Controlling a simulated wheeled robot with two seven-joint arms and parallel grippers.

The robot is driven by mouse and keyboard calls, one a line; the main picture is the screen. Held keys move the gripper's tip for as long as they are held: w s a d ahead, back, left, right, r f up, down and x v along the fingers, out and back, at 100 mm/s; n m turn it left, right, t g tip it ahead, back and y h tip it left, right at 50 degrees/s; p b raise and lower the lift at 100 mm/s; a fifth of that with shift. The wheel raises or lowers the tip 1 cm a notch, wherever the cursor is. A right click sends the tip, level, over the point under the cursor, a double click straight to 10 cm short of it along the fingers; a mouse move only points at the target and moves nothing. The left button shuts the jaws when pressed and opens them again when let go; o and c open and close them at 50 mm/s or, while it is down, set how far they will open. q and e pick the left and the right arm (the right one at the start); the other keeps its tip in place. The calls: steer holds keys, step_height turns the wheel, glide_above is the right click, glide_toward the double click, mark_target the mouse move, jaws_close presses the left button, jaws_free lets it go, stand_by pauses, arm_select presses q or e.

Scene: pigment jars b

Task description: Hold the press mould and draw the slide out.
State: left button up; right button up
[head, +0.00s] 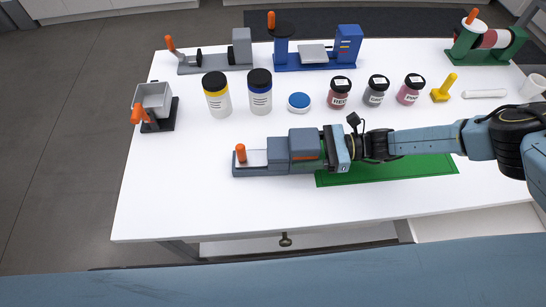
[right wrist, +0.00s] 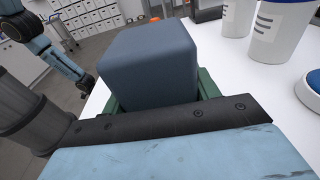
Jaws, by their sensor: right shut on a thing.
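The press mould (head: 290,150) is a blue-grey block on a long base near the front of the white table. The slide (head: 257,158) is a pale plate at its left end with an upright orange knob (head: 240,153). My right gripper (head: 328,148) reaches in from the right and is shut on the mould's block. In the right wrist view the block (right wrist: 150,62) fills the middle, between green fingers. The slide is mostly hidden there behind the block.
A green mat (head: 400,168) lies under my right arm. Behind stand a yellow-banded jar (head: 217,95), a blue-banded jar (head: 260,92) and several smaller jars. A grey box with an orange handle (head: 152,98) stands at the left edge. The table left of the knob is clear.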

arm_select(q)
steer(key=shift+s+f, duration=0.15)
steer(key=shift+f, duration=0.15)
stand_by(0.5)
steer(key=shift+b, duration=0.3)
stand_by(0.8)
